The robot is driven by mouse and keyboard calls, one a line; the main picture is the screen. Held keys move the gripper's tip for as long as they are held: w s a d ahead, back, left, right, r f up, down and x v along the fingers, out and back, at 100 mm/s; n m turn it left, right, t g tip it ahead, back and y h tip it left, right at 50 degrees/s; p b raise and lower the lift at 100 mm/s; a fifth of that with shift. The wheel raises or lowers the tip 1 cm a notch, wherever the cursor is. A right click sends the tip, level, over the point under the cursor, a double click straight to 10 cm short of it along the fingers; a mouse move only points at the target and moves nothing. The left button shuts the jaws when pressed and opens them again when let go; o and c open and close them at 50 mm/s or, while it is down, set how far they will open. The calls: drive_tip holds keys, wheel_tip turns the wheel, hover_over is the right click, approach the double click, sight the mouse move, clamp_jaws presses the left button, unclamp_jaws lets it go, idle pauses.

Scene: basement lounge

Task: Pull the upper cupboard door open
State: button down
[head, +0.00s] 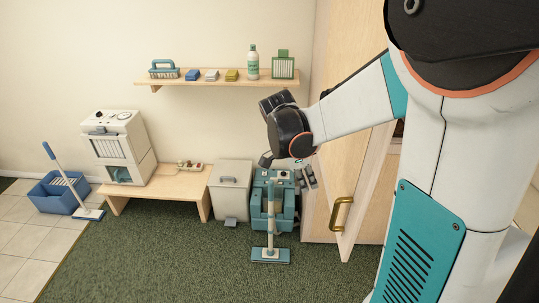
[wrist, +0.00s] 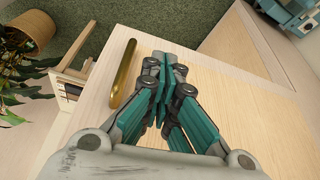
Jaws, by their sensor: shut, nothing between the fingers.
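The upper cupboard door (head: 360,150) is a tall light-wood panel on the right of the head view. It appears swung partly open, standing out at an angle from the cupboard. Its brass bar handle (head: 341,213) is near the lower part of the door. The wrist view shows the pale door face (wrist: 225,110) and the handle (wrist: 123,74) left of the fingers. My gripper (head: 309,178) is shut and empty, up and left of the handle in the head view. Its fingertips (wrist: 165,78) are beside the handle, not around it. Whether they touch the door is unclear.
A teal cleaning machine (head: 285,200) and a floor brush (head: 270,254) stand beside the cupboard. Left of them are a white bin (head: 231,190) and a low wooden bench (head: 170,184). A wall shelf (head: 215,83) holds cleaning items. The green carpet (head: 180,260) in front is clear.

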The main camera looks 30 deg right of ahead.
drive_tip(key=s+d+f+m, duration=0.1)
drive_tip(key=s+d+f, duration=0.3)
drive_tip(key=d+f, duration=0.3)
drive_tip(key=shift+b+x, duration=0.3)
drive_tip(key=shift+x, duration=0.9)
drive_tip(key=shift+w+f, duration=0.1)
drive_tip(key=shift+w, duration=0.05)
